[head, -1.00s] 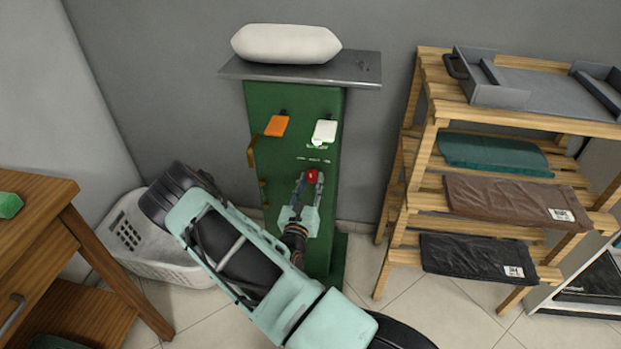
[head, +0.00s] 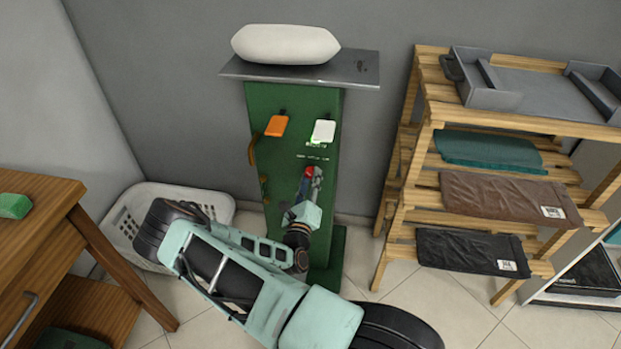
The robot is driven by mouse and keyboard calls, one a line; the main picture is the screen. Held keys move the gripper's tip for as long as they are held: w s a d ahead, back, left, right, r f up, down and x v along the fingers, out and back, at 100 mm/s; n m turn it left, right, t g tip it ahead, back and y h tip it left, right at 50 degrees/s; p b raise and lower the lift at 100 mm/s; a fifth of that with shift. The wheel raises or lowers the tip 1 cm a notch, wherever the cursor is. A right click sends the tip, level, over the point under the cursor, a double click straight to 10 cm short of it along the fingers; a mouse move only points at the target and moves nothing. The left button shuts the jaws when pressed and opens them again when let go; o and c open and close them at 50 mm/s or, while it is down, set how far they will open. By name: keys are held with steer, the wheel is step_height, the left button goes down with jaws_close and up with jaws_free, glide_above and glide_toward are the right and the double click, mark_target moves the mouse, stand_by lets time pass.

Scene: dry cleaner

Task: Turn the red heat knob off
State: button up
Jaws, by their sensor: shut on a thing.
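The red heat knob (head: 308,174) is on the front of the green cabinet (head: 290,104), below the switches. Only a small part of it shows between my fingers. My gripper (head: 309,180) is shut on the knob, with its fingers at the cabinet front. The fingers and my arm hide most of the knob, so I cannot tell which way it points. Small light markings (head: 314,157) are on the panel above the knob; they are too small to read.
An orange switch or tag (head: 276,126) and a white one (head: 323,131) are higher on the cabinet. A white cushion-like pad (head: 286,44) lies on its grey top (head: 345,70). A wooden rack (head: 396,210) stands right, a white basket (head: 220,203) and wooden table (head: 62,190) left.

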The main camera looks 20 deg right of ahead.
stand_by(0.4)
steer(key=o, duration=1.2)
steer(key=shift+c, duration=0.2)
steer(key=r+v, duration=0.1)
steer(key=v, duration=1.1)
steer(key=shift+f, duration=0.5)
